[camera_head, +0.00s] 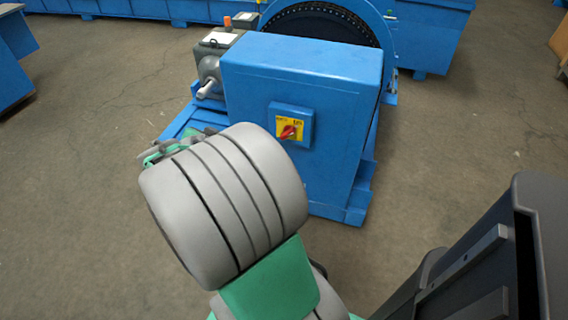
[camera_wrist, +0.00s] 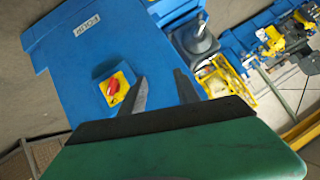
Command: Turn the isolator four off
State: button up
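The isolator is a red rotary knob (camera_head: 288,132) on a yellow plate (camera_head: 298,122), set in a small blue box on the front of a large blue cabinet (camera_head: 330,170). In the wrist view the red knob (camera_wrist: 112,87) sits left of my fingers, with its grip tilted. In the head view my arm hides most of the gripper.
A large chain wheel (camera_head: 322,20) stands behind the cabinet. A grey motor or gearbox (camera_head: 210,70) is at its left. Other blue machines line the back. The concrete floor (camera_head: 470,130) right of the cabinet is clear. A yellow part (camera_wrist: 228,88) shows in the wrist view.

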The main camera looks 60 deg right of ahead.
jog(key=s+d+f+m+g+h+b, duration=0.1)
jog(key=s+d+f+m+h+b, duration=0.15)
jog(key=s+d+f+b, duration=0.2)
jog(key=s+d+f+m+g+h+b, duration=0.1)
jog(key=s+d+f+m+h+b, duration=0.15)
jog(key=d+f, duration=0.35)
jog(key=m+h+b, duration=0.2)
jog(key=h+b, duration=0.1)
jog(key=b, duration=0.2)
send_near(287, 136)
jog(key=d, duration=0.5)
jog(key=w+d, duration=0.1)
jog(key=d, duration=0.3)
jog(key=shift+w+d+r, duration=0.15)
jog(key=shift+w+d, duration=0.15)
jog(key=shift+d, duration=0.1)
jog(key=shift+c, duration=0.5)
grip_shut()
